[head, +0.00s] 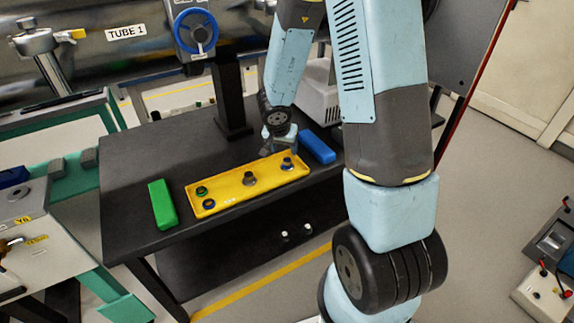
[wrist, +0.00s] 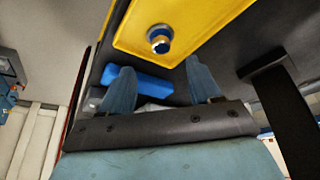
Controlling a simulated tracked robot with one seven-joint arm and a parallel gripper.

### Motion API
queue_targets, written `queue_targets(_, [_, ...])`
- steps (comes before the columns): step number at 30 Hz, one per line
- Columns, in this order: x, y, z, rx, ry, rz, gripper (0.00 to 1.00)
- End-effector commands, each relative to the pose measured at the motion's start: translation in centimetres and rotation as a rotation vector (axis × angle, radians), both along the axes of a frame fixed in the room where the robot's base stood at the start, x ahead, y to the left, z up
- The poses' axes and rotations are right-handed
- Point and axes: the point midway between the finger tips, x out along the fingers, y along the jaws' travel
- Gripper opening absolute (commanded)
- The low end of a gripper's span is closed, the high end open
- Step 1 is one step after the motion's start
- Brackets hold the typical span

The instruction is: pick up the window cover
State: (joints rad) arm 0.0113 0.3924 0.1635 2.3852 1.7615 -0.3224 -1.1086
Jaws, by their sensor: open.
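The yellow tray (head: 225,190) lies on the black table and carries several small round parts. One grey part with a blue top (head: 288,163) stands near its right end, and a grey part (head: 250,179) stands near the middle. A part with a green ring (head: 201,191) and a dark blue round part (head: 209,204) are at the left end. I cannot tell which is the window cover. My gripper (head: 279,140) is open at the tray's right end. In the wrist view the open fingers (wrist: 159,68) are apart from the blue and silver part (wrist: 159,39).
A green block (head: 162,205) lies left of the tray and a blue block (head: 318,147) right of it. The black table (head: 130,165) has free room behind the tray. A beam pipe labelled TUBE 1 (head: 125,33) with a blue handwheel (head: 196,32) runs above.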

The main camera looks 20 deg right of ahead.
Motion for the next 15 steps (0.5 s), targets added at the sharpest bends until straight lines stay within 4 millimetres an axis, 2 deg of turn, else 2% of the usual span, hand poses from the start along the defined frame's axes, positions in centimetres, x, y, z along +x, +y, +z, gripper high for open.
queue_targets(9, [1.2, -0.8, -3.5, 0.0, 0.002, 0.001, 0.63])
queue_targets(15, [1.6, -1.0, -4.6, 0.001, -0.001, 0.0, 0.63])
